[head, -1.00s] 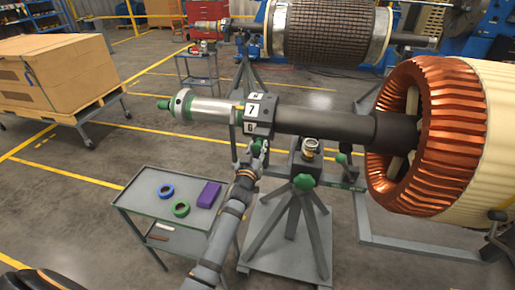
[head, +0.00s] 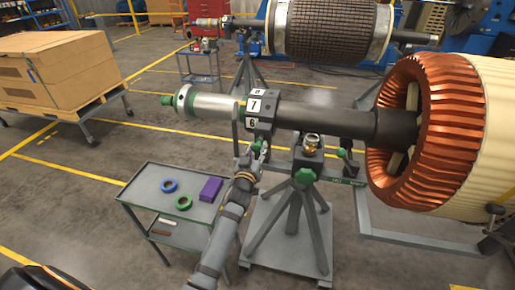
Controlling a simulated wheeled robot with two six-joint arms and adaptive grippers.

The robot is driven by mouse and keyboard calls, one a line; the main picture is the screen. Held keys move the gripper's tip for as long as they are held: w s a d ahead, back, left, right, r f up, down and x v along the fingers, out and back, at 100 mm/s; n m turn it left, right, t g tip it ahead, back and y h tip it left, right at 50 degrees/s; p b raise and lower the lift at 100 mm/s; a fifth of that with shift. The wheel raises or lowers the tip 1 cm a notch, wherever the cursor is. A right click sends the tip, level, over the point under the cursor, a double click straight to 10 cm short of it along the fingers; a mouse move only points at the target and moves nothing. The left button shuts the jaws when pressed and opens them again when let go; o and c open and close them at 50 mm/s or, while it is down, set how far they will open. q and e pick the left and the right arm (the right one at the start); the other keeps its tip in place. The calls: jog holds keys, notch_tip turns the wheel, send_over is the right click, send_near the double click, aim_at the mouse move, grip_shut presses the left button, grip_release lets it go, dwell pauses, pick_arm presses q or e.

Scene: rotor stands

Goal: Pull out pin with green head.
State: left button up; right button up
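A dark numbered block (head: 262,108) sits around the horizontal shaft (head: 320,121), with labels such as 7 and 6 on its face. A small green spot (head: 257,146), which may be the pin's green head, shows just under the block at my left gripper (head: 257,152). My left gripper points up toward the block's underside. Its fingers are small and dark here, so I cannot tell whether they are closed on the green part. Another small green-headed part (head: 341,153) stands to the right, under the shaft. My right gripper is not in view.
A grey cart (head: 150,188) at the lower left carries a blue ring (head: 169,186), a green ring (head: 184,203) and a purple block (head: 210,188). A tripod stand with a large green knob (head: 304,176) is right of my arm. The copper-wound stator (head: 445,125) fills the right.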

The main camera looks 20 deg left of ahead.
pick_arm(q)
jog(key=o, duration=0.5)
jog(key=s, duration=0.7)
jog(key=shift+s+d, duration=0.3)
jog(key=shift+d, duration=0.15)
